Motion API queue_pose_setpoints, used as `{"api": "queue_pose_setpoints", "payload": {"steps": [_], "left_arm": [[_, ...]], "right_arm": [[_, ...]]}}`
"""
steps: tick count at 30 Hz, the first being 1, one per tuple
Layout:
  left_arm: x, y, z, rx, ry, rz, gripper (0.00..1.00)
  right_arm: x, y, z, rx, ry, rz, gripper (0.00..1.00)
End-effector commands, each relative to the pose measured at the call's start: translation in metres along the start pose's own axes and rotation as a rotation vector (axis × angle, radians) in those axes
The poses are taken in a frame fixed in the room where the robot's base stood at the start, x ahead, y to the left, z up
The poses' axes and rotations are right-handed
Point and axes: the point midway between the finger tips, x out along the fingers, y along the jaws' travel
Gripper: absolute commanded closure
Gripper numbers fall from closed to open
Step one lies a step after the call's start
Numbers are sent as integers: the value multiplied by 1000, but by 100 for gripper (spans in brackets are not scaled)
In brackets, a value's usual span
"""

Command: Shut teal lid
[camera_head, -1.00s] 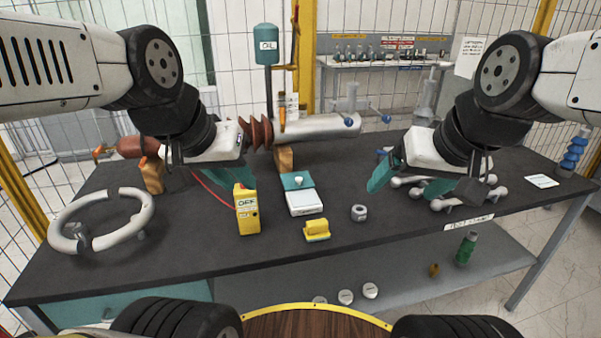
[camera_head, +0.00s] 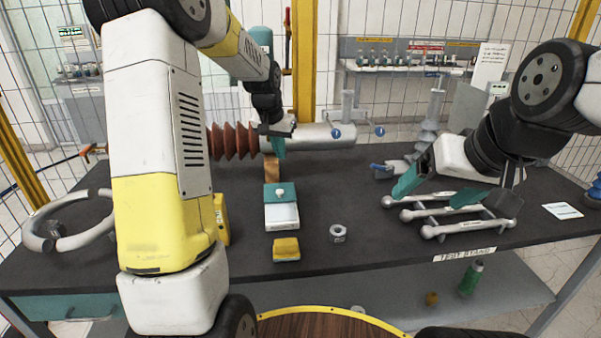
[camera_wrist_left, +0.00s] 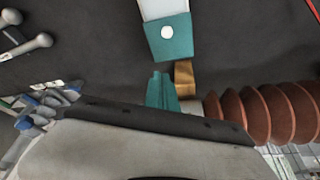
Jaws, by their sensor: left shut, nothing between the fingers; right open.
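A small white box (camera_head: 282,216) stands mid-table with a teal lid (camera_head: 270,195) at its far end. The lid has a white knob, and white surface shows in front of it. In the left wrist view the lid (camera_wrist_left: 170,48) is just beyond my fingers, the white box (camera_wrist_left: 165,8) behind it. My left gripper (camera_head: 278,146) is shut and empty, behind the lid near the bushing, apart from it; its teal fingers (camera_wrist_left: 160,90) point toward the lid. My right gripper (camera_head: 437,190) is open and empty at the right, over a grey rod frame.
A wooden block (camera_head: 271,168) and the brown ribbed bushing (camera_head: 232,141) lie close to my left gripper. A yellow block (camera_head: 286,249) and a hex nut (camera_head: 338,233) stand in front. A grey rod frame (camera_head: 440,228) lies right. My left arm partly hides a yellow box (camera_head: 222,219).

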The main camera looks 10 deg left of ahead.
Motion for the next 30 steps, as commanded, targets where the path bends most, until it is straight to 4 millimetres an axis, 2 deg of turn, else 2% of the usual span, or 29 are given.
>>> {"api": "queue_pose_setpoints", "payload": {"steps": [8, 19, 24, 30], "left_arm": [[31, -2, -2, 2, -7, 2, 100], [108, -1, -1, 2, -6, 2, 100], [103, -2, 23, 0, -4, 1, 100], [101, -2, 36, 1, -3, 0, 100]], "right_arm": [[0, 0, 0, 0, 0, 0, 15], [0, 0, 0, 0, 0, 0, 15], [0, 0, 0, 0, 0, 0, 15], [0, 0, 0, 0, 0, 0, 15]]}}
